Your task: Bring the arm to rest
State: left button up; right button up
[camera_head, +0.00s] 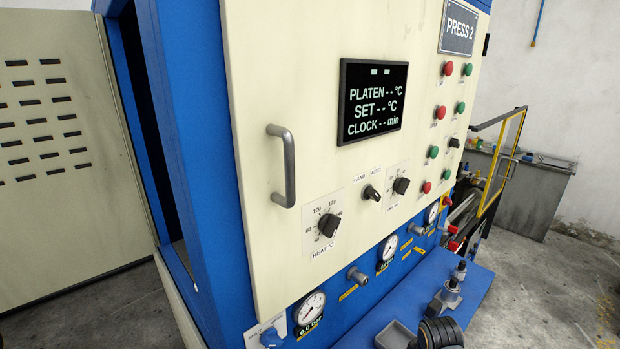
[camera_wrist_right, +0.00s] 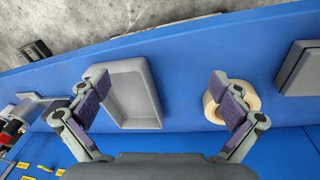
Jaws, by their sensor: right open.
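My right gripper (camera_wrist_right: 159,84) shows in the right wrist view with its two purple-padded fingers spread wide apart. It is open, with nothing held between the fingers. It is over a blue shelf (camera_wrist_right: 190,50). A shallow grey tray (camera_wrist_right: 150,112) lies below and between the fingers. A tan tape roll (camera_wrist_right: 250,98) lies beside the right finger, partly hidden by it. I cannot tell how high the fingers are above these.
The cream press panel (camera_head: 290,90) carries a display (camera_head: 372,101), knobs and a protruding handle (camera_head: 282,166). Gauges (camera_head: 308,307) line the blue front below. A grey box (camera_wrist_right: 300,70) lies right.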

jog(key=s+a+r+m+t, duration=0.2)
jog(key=s+m, duration=0.2)
jog(key=s, duration=1)
jog(key=s+d+f+g+b, duration=0.2)
jog(key=f+b, duration=0.6)
jog(key=f, duration=2.6)
jog(key=s+d+f+b, duration=0.1)
jog(key=s+f+b, duration=0.4)
jog(key=s+f, duration=1.4)
notch_tip(320, 180, down, 3)
jog(key=shift+s+d+r, duration=0.1)
jog(key=shift+s+d, duration=0.1)
jog(key=shift+s, duration=0.1)
